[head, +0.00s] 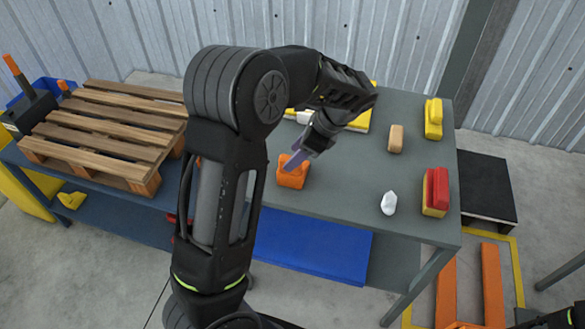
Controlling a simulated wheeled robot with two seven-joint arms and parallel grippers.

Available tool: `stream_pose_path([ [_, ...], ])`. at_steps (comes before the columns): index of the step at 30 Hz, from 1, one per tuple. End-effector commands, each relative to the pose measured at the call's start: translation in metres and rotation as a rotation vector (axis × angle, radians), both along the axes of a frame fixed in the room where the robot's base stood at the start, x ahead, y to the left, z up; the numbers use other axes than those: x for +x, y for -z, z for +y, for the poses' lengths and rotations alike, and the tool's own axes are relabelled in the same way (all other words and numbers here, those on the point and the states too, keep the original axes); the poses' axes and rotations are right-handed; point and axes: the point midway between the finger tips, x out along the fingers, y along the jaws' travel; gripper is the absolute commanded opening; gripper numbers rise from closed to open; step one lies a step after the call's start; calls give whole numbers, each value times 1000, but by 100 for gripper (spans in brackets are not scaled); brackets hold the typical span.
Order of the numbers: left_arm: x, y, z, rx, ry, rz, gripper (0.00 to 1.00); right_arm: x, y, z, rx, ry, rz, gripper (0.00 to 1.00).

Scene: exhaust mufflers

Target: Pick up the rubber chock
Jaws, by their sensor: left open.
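An orange block-like piece (293,175) lies near the front edge of the grey table (340,185); it may be the rubber chock, but I cannot tell for sure. My left gripper (298,160) is open and points down at this orange piece, with a finger over or against its top. Whether they touch is unclear. My left arm crosses the middle of the view and hides part of the table. My right gripper is out of view.
A yellow piece (433,118), a tan block (396,138), a crumpled white item (389,203) and a red and yellow block (436,190) lie on the table's right. A wooden pallet (105,130) is at left. A yellow-edged item (360,122) lies behind my gripper.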

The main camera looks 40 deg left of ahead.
Motion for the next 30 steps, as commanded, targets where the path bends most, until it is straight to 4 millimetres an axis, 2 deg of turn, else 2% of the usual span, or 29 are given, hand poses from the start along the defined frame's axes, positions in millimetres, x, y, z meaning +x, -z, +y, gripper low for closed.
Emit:
stream_pose_path([
  [3,-4,15,9,0,-2,5,53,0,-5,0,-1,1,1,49],
  [7,-5,25,13,-1,-1,2,53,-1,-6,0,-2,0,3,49],
  [25,-5,26,14,0,0,0,53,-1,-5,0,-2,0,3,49],
  [30,-5,26,14,0,0,0,39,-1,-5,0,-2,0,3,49],
])
